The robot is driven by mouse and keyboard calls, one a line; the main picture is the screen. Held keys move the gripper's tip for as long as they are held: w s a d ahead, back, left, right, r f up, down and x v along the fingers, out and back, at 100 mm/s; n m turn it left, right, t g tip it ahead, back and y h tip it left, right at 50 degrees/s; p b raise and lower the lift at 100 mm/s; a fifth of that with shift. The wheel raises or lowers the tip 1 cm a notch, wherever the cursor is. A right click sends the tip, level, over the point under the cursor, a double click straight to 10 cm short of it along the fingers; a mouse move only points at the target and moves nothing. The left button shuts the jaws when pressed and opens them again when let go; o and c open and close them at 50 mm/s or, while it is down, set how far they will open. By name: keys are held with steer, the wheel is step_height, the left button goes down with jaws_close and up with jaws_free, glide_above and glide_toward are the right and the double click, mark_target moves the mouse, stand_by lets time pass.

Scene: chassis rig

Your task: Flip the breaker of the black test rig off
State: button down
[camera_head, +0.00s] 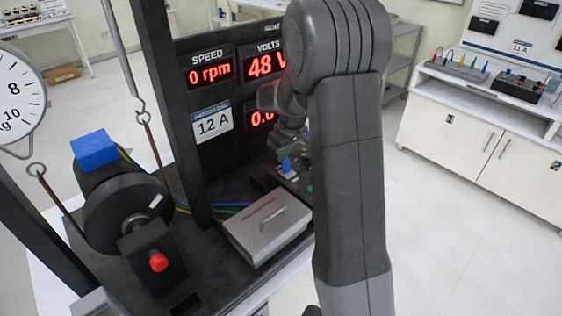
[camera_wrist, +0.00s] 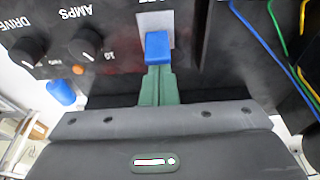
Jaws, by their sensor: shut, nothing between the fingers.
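The black test rig (camera_head: 185,60) fills the left and middle of the head view. Its display reads 0 rpm and 48 V; the lowest reading is partly hidden by my arm. In the wrist view, a blue lever (camera_wrist: 158,46), apparently the breaker's, stands on a pale plate (camera_wrist: 152,22) on the rig's black panel; its label is cut off. My gripper (camera_wrist: 156,72) has its green fingers shut together, with tips right at the lever's near end. I cannot tell whether they touch. In the head view, a small blue part (camera_head: 286,165) shows beside my arm, which hides most of the gripper.
Two black knobs (camera_wrist: 86,43), (camera_wrist: 27,50) and an orange button (camera_wrist: 78,70) sit left of the lever. Coloured wires (camera_wrist: 270,45) run at the right. A grey box (camera_head: 267,228), a wheel with a red knob (camera_head: 158,262) and a dial scale (camera_head: 15,95) are nearby.

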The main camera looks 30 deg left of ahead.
steer(key=y+b, duration=0.1)
steer(key=b, duration=0.2)
steer(key=d+y+b, duration=0.1)
steer(key=b, duration=0.2)
steer(key=shift+s+d+f+t+y, duration=0.2)
steer(key=shift+d+f+t+y, duration=0.1)
steer(key=shift+f+t, duration=0.1)
steer(key=shift+r, duration=0.45)
steer(key=shift+r+p, duration=0.1)
steer(key=shift+p, duration=0.2)
steer(key=shift+r+p, duration=0.45)
steer(key=shift+r, duration=0.35)
steer(key=v, duration=1.3)
steer(key=shift+d+r, duration=0.2)
steer(key=shift+d, duration=0.15)
steer(key=shift+s, duration=0.1)
